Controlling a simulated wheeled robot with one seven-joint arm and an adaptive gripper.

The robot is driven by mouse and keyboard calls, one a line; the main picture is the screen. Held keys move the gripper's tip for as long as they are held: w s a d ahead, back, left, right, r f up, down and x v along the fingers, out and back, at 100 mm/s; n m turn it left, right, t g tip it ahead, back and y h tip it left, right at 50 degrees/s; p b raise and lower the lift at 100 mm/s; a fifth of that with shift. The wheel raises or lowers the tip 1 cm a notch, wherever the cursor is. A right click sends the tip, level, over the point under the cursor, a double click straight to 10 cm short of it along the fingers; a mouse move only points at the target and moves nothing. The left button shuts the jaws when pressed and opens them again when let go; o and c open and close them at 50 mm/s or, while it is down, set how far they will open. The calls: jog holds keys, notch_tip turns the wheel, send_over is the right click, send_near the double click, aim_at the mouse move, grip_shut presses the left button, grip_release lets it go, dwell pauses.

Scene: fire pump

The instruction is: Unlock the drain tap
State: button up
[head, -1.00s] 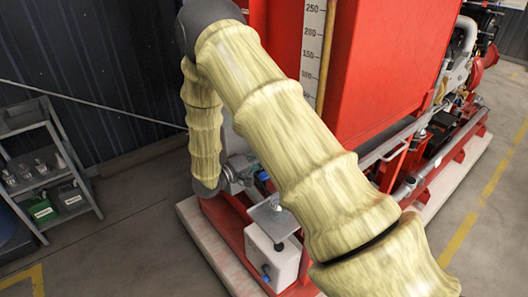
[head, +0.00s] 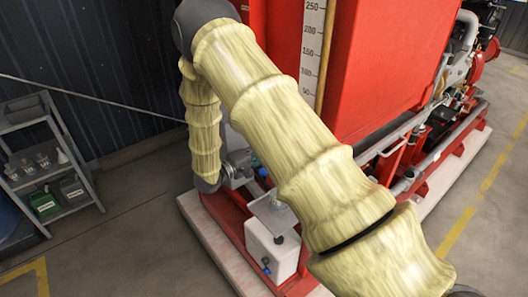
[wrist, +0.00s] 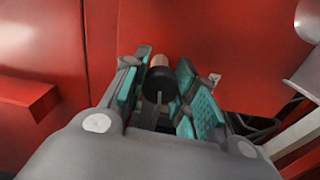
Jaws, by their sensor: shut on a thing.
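In the wrist view, my gripper (wrist: 162,100) has its teal-padded fingers closed around a dark part with a copper-coloured end (wrist: 158,62), which appears to be the drain tap. A dark lever-like piece (wrist: 157,108) stands between the pads. Behind it is a red panel of the pump unit. In the head view, my grey gripper (head: 240,168) is low beside the red tank's lower left corner. My arm covers much of this area, and the tap cannot be made out there.
A white container (head: 268,252) with a blue tap (head: 266,262) stands below my gripper, under a grey plate (head: 272,214). The red tank (head: 375,70) rises behind my arm. A grey shelf (head: 50,165) stands at the left. A red ledge (wrist: 28,105) juts out left of my gripper.

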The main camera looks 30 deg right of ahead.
jog(key=o, duration=1.1)
jog(key=shift+c, duration=0.2)
jog(key=a, duration=1.2)
jog(key=shift+s, duration=0.45)
jog(key=shift+f, duration=0.1)
